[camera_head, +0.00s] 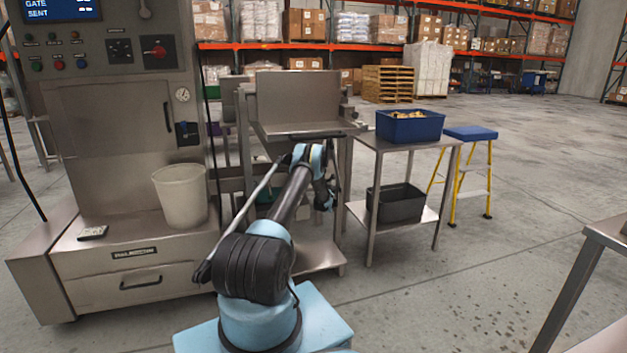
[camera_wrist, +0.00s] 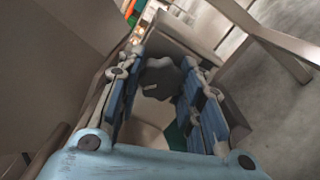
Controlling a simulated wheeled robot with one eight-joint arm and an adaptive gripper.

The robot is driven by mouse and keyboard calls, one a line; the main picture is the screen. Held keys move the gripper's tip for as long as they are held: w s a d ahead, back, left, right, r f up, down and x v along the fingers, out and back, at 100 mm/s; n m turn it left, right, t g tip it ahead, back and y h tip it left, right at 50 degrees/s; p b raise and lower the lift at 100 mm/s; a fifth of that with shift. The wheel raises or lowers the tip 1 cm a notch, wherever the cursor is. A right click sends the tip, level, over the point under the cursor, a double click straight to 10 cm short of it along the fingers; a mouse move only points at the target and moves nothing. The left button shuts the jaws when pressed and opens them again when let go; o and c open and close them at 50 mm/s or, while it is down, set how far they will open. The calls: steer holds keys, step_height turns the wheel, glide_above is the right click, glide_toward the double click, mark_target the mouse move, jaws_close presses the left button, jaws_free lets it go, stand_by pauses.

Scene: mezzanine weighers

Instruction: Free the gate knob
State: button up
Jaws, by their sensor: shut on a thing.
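The gate knob (camera_wrist: 160,78) is a dark grey lobed knob with a small light mark on its face, in the wrist view. My gripper (camera_wrist: 163,68) has its blue-padded fingers on either side of the knob and is shut on it. In the head view my arm reaches to the steel weigher (camera_head: 298,97) with its open pan. How the knob is turned cannot be told.
A control cabinet (camera_head: 125,100) stands at the left, with a white bucket (camera_head: 180,196) on its ledge. At the right are a steel table (camera_head: 375,143) with a blue bin (camera_head: 410,127), a black bin (camera_head: 398,204) below, and a yellow-legged step stool (camera_head: 470,133). Open floor lies beyond.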

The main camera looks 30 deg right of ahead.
steer(key=shift+w+a+f+n, duration=0.1)
steer(key=shift+a+f+n, duration=0.05)
steer(key=shift+n, duration=1.65)
steer(key=o, duration=1.1)
steer(key=v, duration=1.2)
